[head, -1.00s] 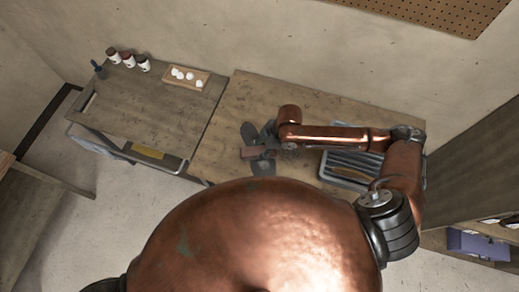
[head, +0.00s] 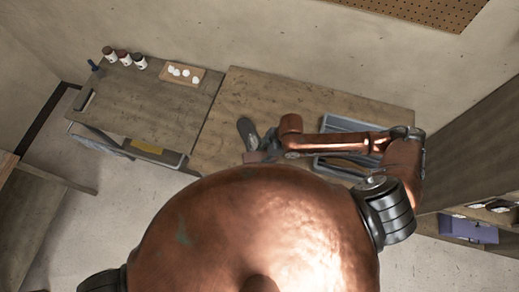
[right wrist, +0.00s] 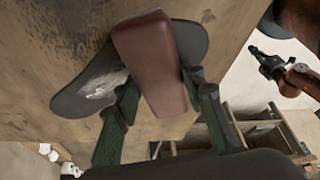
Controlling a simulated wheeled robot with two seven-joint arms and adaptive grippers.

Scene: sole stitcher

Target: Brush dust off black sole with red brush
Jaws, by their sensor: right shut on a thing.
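The red brush (right wrist: 150,62), a brownish-red block, is between the green-padded fingers of my right gripper (right wrist: 158,108), which is shut on it. In the head view the brush (head: 258,156) shows at the tip of my right gripper (head: 268,146). A dark sole (right wrist: 85,88) with a pale dusty patch lies on the table left of the brush in the wrist view. In the head view one dark sole (head: 247,131) shows beside the gripper. I cannot tell whether the brush touches a sole. My left gripper (right wrist: 268,62) shows small in the wrist view.
A grey tray (head: 345,123) with dark compartments lies right of the soles, under my right arm. A side table (head: 150,100) on the left holds bottles (head: 123,57) and a wooden box (head: 193,69) of white pieces. The worktable's back left (head: 250,90) is clear.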

